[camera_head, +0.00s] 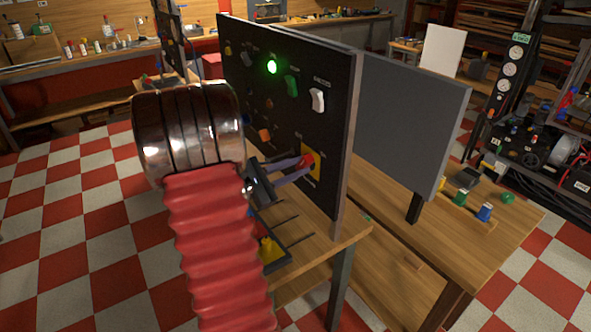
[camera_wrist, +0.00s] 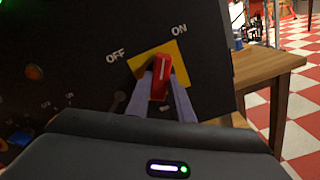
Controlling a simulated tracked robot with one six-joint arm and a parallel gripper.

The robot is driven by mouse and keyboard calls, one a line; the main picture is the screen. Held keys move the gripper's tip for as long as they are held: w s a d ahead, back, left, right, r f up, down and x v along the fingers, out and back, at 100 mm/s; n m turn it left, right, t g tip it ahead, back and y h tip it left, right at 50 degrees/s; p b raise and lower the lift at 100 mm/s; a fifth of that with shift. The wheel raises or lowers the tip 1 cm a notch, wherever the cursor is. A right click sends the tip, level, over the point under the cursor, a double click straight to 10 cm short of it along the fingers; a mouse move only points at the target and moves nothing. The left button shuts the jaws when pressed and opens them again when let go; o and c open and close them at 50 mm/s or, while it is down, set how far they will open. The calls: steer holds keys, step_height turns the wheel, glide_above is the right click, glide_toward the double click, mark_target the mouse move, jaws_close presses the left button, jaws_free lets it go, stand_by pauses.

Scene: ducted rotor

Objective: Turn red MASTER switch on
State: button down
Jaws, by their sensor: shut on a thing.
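The red MASTER switch (camera_wrist: 160,74) is a red handle on a yellow plate (camera_wrist: 181,71), set low on a black panel (camera_head: 240,85). In the wrist view the OFF label (camera_wrist: 116,56) is left of the plate and the ON label (camera_wrist: 179,30) is above its upper right. The handle stands upright in that picture, between the labels; I cannot tell whether it is fully at either one. My gripper (camera_wrist: 161,84) is shut on the red handle, one purple-grey finger at each side. In the head view my gripper (camera_head: 304,165) reaches the switch (camera_head: 307,159) from the left.
The panel also carries a lit green lamp (camera_head: 271,67), a green rocker (camera_head: 292,86), a white rocker (camera_head: 318,100) and several knobs. It stands on a wooden table (camera_head: 345,236). A grey board (camera_head: 412,115) stands behind it. A yellow object (camera_head: 268,249) lies below my gripper.

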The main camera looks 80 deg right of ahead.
steer(key=shift+d+m, duration=0.1)
steer(key=shift+m, duration=1.3)
steer(key=c, duration=1.6)
jaws_free()
steer(key=shift+o, duration=0.2)
steer(key=v, duration=1.4)
steer(key=shift+d, duration=0.1)
